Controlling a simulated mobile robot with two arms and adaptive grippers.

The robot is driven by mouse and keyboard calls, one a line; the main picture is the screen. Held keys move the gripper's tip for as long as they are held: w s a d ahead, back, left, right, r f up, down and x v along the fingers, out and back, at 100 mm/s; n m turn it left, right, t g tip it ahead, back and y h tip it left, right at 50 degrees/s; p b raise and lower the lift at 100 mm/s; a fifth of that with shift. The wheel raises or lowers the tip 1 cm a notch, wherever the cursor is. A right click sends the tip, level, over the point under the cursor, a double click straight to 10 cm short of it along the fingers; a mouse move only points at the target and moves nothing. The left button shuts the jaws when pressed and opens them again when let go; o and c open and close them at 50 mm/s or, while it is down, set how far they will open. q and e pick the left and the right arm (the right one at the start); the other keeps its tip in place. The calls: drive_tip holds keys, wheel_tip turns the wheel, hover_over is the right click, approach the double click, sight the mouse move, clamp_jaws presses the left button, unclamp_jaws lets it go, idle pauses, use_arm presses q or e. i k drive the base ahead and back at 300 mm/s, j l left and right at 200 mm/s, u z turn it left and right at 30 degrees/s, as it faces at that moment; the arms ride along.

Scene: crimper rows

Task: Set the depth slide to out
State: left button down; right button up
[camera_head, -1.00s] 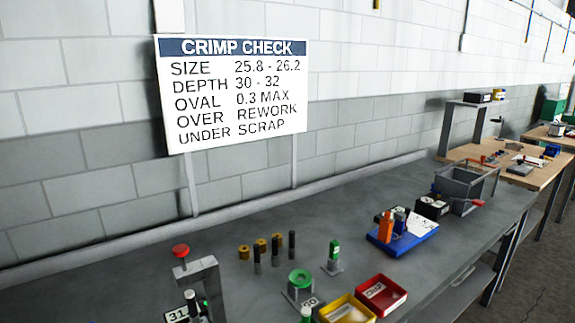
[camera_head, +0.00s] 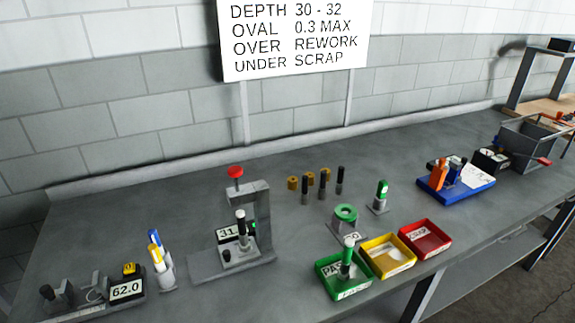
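No part is labelled as the depth slide, and I cannot tell for sure which piece it is. A grey gauge stand (camera_head: 262,215) with a red knob (camera_head: 235,171) on top stands mid-bench. At the far left, a low dark gauge (camera_head: 62,308) carries a display reading 62.0 (camera_head: 127,290), a yellow block and grey jaws. Its slide position is too small to tell. Neither of my grippers is in view.
Green (camera_head: 328,284), yellow (camera_head: 372,246) and red (camera_head: 440,238) trays line the front edge; a green-and-black piece stands in the green one. Behind are a green ring fixture (camera_head: 346,213), dark pins and brass cylinders. A blue tray (camera_head: 470,192) is right. The bench's back left is clear.

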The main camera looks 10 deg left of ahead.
sight(238, 248)
drive_tip(key=k+j, duration=0.1)
drive_tip(key=j, duration=0.3)
drive_tip(key=k+j+u, duration=0.1)
drive_tip(key=j, duration=0.3)
drive_tip(key=k+j, duration=0.1)
drive_tip(key=j, duration=0.3)
